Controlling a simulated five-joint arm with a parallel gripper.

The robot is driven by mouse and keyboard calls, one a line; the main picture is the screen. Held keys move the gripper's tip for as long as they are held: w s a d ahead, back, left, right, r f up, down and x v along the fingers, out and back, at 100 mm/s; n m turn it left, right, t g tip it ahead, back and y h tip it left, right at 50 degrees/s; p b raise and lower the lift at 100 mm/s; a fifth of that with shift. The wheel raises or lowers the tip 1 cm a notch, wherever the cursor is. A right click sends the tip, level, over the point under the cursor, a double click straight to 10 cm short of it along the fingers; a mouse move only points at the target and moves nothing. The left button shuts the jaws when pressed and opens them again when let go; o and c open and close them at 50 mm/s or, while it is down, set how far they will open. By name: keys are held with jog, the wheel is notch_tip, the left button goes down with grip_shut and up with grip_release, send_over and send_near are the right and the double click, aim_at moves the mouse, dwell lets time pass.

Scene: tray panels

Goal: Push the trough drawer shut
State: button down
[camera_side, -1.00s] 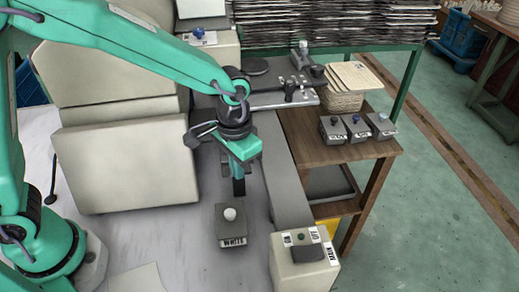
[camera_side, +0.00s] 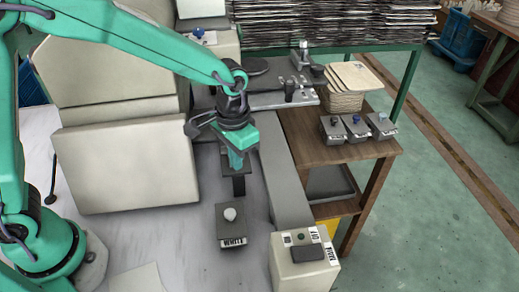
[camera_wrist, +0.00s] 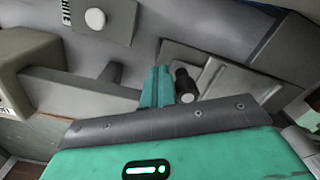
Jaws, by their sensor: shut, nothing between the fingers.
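My gripper (camera_side: 236,164) is shut and empty, with its green fingers pointing down over the grey work surface. It also shows in the wrist view (camera_wrist: 156,90). What looks like the trough drawer is a grey metal piece (camera_wrist: 225,72) to the right of the fingers in the wrist view. A black handle with a pale end (camera_wrist: 186,84) stands close beside the fingers there. In the side view a dark upright part (camera_side: 239,186) shows just below the fingertips. My gripper hides much of the drawer in that view, and I cannot tell whether they touch.
A grey box with a white knob (camera_side: 230,226) stands in front of my gripper. A cream switch box (camera_side: 303,262) is at front right. A grey rail (camera_side: 280,165) runs along the right side. A large cream housing (camera_side: 125,165) stands at left.

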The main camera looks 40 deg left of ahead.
jog(key=shift+w+a, duration=0.6)
jog(key=shift+a, duration=0.05)
jog(key=shift+w+a, duration=0.25)
jog(key=shift+w, duration=0.05)
dwell(0.5)
jog(key=shift+w+a, duration=1.25)
jog(key=shift+s+d, duration=0.15)
